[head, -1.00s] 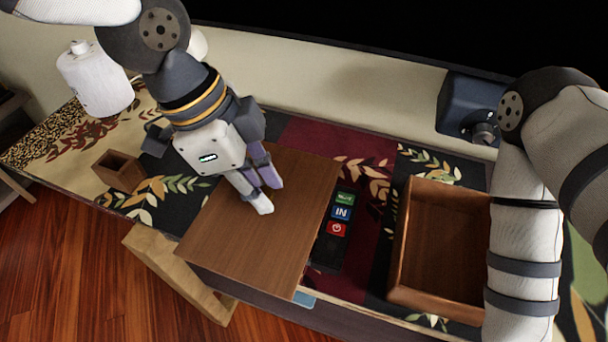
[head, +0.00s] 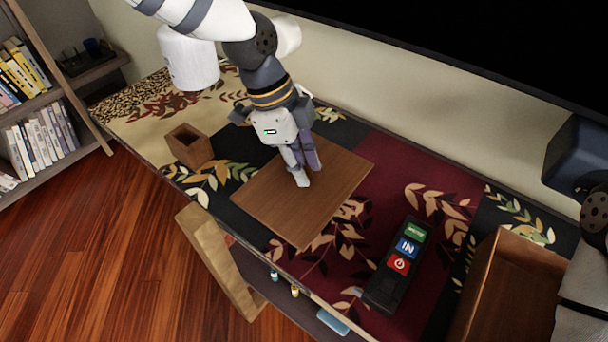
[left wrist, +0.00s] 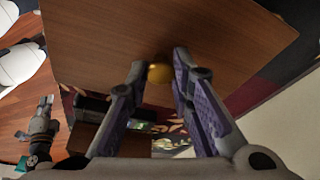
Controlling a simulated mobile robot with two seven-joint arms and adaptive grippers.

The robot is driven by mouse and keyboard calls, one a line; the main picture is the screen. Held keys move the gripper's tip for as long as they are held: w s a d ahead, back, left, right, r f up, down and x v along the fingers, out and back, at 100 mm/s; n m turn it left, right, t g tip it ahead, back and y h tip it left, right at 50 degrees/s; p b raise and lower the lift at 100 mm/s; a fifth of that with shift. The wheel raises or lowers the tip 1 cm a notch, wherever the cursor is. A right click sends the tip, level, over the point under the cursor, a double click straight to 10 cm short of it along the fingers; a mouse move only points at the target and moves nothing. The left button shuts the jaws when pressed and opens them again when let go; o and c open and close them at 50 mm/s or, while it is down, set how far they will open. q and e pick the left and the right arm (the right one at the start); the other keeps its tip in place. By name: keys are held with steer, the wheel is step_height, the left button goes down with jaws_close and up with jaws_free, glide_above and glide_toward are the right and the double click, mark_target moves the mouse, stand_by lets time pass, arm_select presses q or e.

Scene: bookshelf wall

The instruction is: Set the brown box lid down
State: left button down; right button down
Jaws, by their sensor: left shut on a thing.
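The brown box lid (head: 265,195) is a flat wooden board over the patterned table runner, between a small brown holder and a remote. My left gripper (head: 302,182) comes down on the lid's upper face from above, with its fingers closed around the yellow knob (left wrist: 159,73) seen in the left wrist view. The lid (left wrist: 95,40) fills the upper part of that view. I cannot tell whether the lid touches the table or hangs just above it. The open brown box (head: 515,275) stands at the right, partly behind my right arm. My right gripper is out of the head view.
A black remote (head: 398,268) with coloured buttons lies between lid and box. A small brown holder (head: 188,147) and a white canister (head: 188,62) stand at the left. A dark blue object (head: 578,155) is at the back right. The table's front edge is near the lid.

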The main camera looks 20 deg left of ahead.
arm_select(q)
step_height(320, 180, down, 3)
steer(key=shift+w+a+f, duration=0.1)
steer(key=shift+w+f, duration=0.05)
steer(key=shift+f, duration=0.05)
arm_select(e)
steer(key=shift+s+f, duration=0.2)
arm_select(q)
steer(key=shift+f, duration=0.15)
steer(key=c, duration=1.4)
jaws_free()
steer(key=p+v, duration=0.1)
steer(key=v, duration=1.1)
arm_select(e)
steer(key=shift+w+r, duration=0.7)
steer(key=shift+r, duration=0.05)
